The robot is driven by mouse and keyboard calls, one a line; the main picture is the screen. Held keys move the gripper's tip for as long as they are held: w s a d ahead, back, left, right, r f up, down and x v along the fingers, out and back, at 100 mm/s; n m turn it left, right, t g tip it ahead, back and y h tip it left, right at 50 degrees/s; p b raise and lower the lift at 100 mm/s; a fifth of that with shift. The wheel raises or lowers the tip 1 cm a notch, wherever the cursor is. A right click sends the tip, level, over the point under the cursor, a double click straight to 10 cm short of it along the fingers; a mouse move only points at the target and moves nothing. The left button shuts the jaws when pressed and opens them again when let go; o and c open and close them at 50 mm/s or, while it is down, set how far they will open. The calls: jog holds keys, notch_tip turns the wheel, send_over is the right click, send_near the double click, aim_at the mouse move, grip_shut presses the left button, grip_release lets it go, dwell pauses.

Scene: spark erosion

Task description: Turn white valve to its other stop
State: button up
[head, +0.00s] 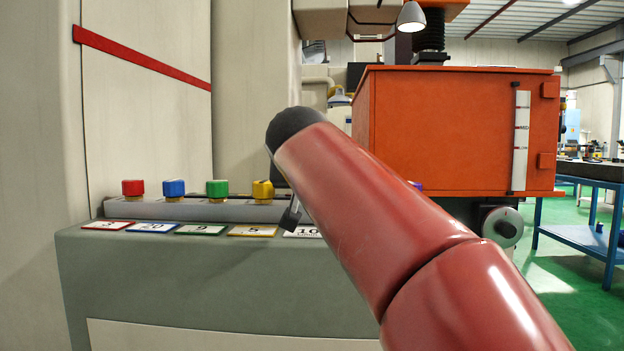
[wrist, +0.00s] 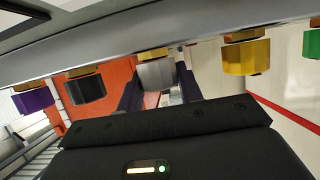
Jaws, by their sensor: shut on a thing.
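The white valve (wrist: 157,73) shows in the wrist view as a pale grey-white knob under a brass fitting. It sits between the yellow knob and the black knob. My gripper (wrist: 160,88) has one dark finger on each side of it and is shut on it. The contact points are partly hidden behind the gripper's black body. In the head view my red arm hides the white valve and most of the gripper. The knob's turn angle cannot be read.
Red (head: 133,188), blue (head: 174,188), green (head: 217,189) and yellow (head: 263,190) knobs stand in the row to the left. Black (wrist: 86,89) and purple (wrist: 33,100) knobs are on the other side. An orange cabinet (head: 455,130) stands behind, at the right.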

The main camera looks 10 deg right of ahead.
jog(key=shift+m+g+h+p, duration=0.3)
jog(key=shift+m+g+h, duration=0.3)
jog(key=shift+m+h, duration=0.5)
jog(key=o, duration=1)
jog(key=shift+a, duration=0.1)
jog(key=v, duration=0.7)
jog(key=shift+s+a+r, duration=0.1)
jog(key=shift+s+a, duration=0.1)
jog(key=shift+s, duration=0.05)
jog(key=shift+s, duration=0.1)
